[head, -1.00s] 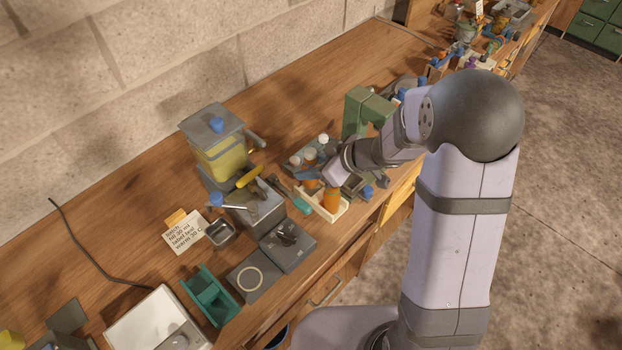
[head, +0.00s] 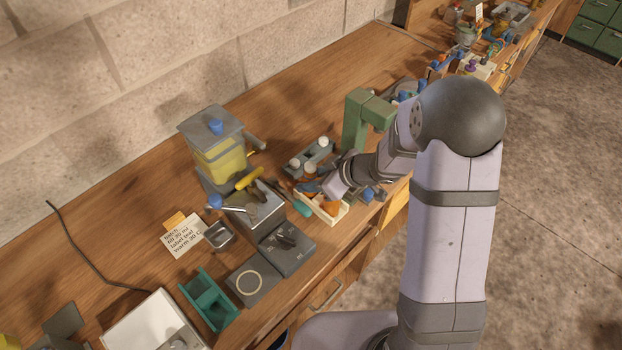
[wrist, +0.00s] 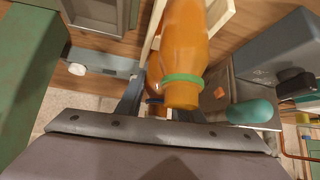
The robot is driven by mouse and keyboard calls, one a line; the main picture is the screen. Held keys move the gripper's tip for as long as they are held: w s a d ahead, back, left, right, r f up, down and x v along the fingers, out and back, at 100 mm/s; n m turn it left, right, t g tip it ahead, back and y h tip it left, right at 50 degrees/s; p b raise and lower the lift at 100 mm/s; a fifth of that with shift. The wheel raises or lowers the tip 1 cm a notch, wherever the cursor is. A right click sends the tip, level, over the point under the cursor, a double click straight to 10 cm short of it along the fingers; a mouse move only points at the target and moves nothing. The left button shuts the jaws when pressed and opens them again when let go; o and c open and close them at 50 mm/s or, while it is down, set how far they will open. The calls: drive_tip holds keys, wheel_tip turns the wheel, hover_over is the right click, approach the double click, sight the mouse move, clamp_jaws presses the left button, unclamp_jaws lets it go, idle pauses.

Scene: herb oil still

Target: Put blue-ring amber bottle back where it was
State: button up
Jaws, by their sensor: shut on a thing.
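My gripper (head: 312,187) is over the cream tray (head: 341,215), its fingers largely hidden in both views. It is shut on an amber bottle, apparently the blue-ring amber bottle (wrist: 154,92), of which only a sliver with a bluish band shows in the wrist view. A green-ring amber bottle (wrist: 181,45) fills the middle of the wrist view and hides much of the fingers and the held bottle. Amber also shows at the cream tray in the head view. Whether the held bottle touches anything below cannot be told.
A grey rack (head: 325,158) with white-capped bottles stands behind the gripper. A green stand (head: 354,122) rises close on its right. A teal object (head: 302,208) lies left of the cream tray, near a grey machine (head: 258,215). The bench behind the rack is clear.

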drive_tip(key=o, duration=1.2)
drive_tip(key=shift+f, duration=0.1)
drive_tip(key=shift+o, duration=0.2)
drive_tip(key=shift+s+d+r, duration=0.2)
drive_tip(key=shift+d+r, duration=0.1)
drive_tip(key=shift+r, duration=0.3)
drive_tip(key=p+v, duration=0.1)
drive_tip(key=v, duration=1)
drive_tip(key=shift+p, duration=0.35)
